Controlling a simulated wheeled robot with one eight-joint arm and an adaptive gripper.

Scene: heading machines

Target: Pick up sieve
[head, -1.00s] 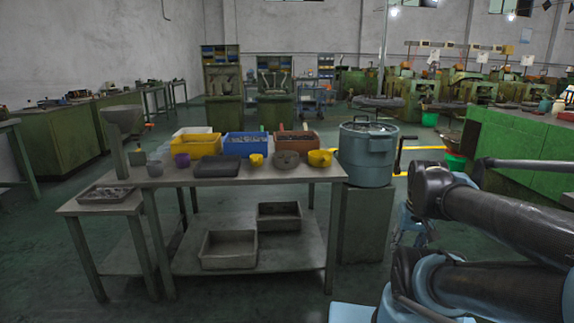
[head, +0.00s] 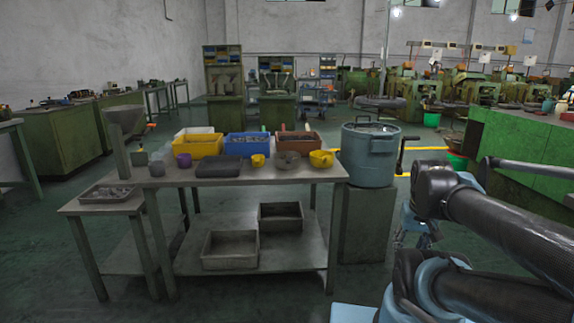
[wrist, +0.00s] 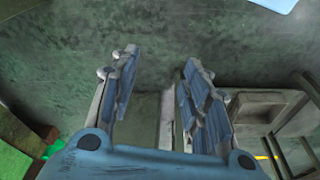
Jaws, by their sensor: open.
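A round, shallow grey dish (head: 286,160), which looks like the sieve, sits on the workbench top between a yellow cup (head: 257,161) and a larger yellow cup (head: 321,159). It is too small to make out a mesh. In the head view my gripper (head: 426,237) is partly hidden behind my arm, low and right of the workbench, well apart from the dish.
The workbench (head: 250,178) also holds yellow, blue and brown bins at its back and a dark flat tray (head: 218,168). A large blue-grey drum (head: 368,155) on a pedestal stands at its right end. The floor before the bench is clear.

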